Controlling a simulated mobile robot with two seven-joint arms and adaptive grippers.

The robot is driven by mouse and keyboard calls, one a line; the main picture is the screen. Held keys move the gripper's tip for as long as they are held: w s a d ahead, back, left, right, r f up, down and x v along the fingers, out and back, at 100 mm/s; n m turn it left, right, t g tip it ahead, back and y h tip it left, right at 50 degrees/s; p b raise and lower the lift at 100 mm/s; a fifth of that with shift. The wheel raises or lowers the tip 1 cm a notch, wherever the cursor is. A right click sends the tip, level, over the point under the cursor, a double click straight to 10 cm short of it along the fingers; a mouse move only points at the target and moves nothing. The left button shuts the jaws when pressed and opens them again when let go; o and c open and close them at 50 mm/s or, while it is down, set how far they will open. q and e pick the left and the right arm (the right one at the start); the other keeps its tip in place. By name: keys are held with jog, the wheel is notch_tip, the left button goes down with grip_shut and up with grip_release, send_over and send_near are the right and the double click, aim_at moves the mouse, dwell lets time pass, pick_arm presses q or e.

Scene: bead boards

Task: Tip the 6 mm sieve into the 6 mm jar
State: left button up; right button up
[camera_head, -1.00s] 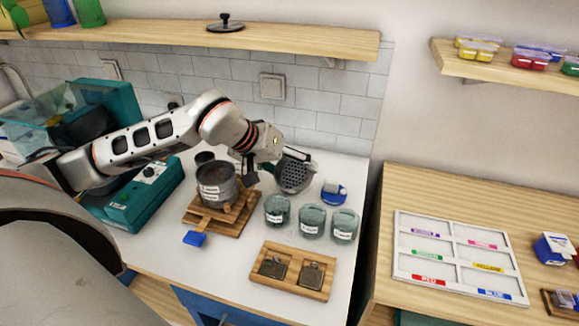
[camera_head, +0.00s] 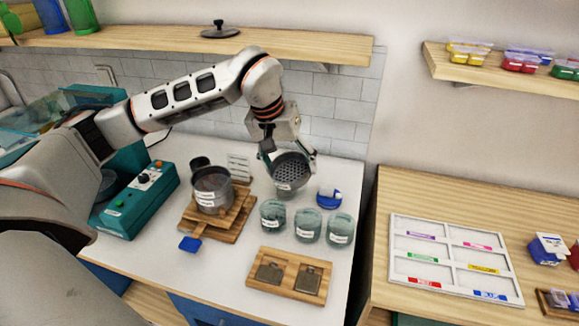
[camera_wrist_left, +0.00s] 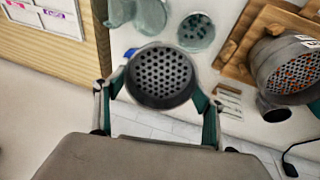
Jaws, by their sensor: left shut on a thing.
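My left gripper (camera_head: 290,166) is shut on a round grey sieve (camera_head: 291,173) with a perforated plate. It holds the sieve above the white counter, behind the jars. In the left wrist view the sieve (camera_wrist_left: 160,77) sits between both fingers (camera_wrist_left: 160,92), its holed plate facing the camera; I see no beads on it. Three greenish glass jars with white labels stand in front: a left jar (camera_head: 273,218), a middle jar (camera_head: 307,226) and a right jar (camera_head: 340,231). Their labels are too small to read, so I cannot tell which is 6 mm. My right gripper is not in view.
A grey sieve stack (camera_head: 211,190) stands on a wooden stand (camera_head: 232,229) left of the jars. A wooden tray (camera_head: 252,280) with two dark pieces lies in front. A blue-and-white object (camera_head: 329,197) stands behind the jars. A teal machine (camera_head: 128,208) is at left.

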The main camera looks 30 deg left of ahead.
pick_arm(q)
jog(key=shift+w+d+r+g+y, duration=0.1)
jog(key=shift+r+g+y, duration=0.4)
jog(key=shift+r+g, duration=1)
